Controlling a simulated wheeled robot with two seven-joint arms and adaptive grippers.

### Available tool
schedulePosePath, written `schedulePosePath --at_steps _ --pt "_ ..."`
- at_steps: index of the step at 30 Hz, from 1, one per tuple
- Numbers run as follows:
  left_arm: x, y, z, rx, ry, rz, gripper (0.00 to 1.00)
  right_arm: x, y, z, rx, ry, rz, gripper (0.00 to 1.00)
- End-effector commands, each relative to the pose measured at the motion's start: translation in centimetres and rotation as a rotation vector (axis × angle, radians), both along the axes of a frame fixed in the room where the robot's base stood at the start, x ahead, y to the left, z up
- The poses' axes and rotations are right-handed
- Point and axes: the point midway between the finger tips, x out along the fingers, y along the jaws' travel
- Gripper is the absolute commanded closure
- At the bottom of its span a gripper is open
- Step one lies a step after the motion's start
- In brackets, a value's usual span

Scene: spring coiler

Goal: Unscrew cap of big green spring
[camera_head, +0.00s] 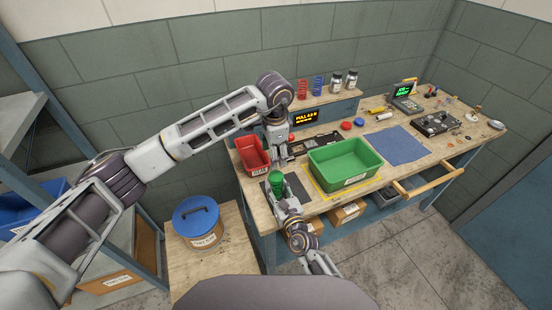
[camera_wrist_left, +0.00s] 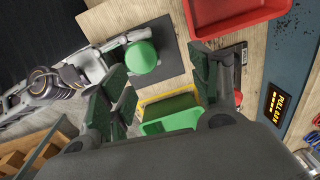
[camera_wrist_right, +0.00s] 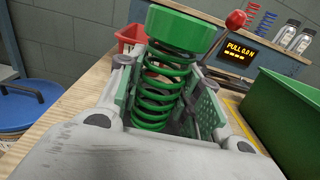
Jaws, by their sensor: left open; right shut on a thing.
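The big green spring (camera_wrist_right: 160,92) stands upright in the right wrist view, with its green cap (camera_wrist_right: 180,30) on top. My right gripper (camera_head: 282,196) is shut on the spring, one finger on each side of the coils. In the head view the green cap (camera_head: 276,178) shows above that gripper. My left gripper (camera_head: 277,150) is open and empty, above and behind the spring. In the left wrist view the round cap top (camera_wrist_left: 141,58) lies beyond the left gripper's open fingers (camera_wrist_left: 160,85), apart from them.
A green bin (camera_head: 345,160) stands right of the spring inside a yellow outline, and a red bin (camera_head: 252,156) stands to its left. A display (camera_head: 305,117) reads PULL 0.0 N. A blue-lidded tub (camera_head: 197,218) stands at front left. A blue mat (camera_head: 398,146) lies clear.

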Motion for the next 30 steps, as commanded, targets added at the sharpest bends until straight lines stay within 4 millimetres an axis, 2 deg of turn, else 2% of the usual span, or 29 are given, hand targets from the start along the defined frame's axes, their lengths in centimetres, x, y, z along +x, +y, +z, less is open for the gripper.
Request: schedulePosePath --at_steps 3,10,30 --pt "1.0 0.7 1.5 0.027 -0.040 -0.001 0.38 0.0 0.0 0.0 0.000 0.001 0.000 1.00" --pt "1.6 1.7 2.9 0.078 -0.069 -0.017 0.38 0.0 0.0 0.0 0.000 0.001 0.000 1.00" --pt "0.6 1.8 2.1 0.133 -0.004 -0.539 0.38 0.0 0.0 0.0 0.000 0.001 0.000 1.00"
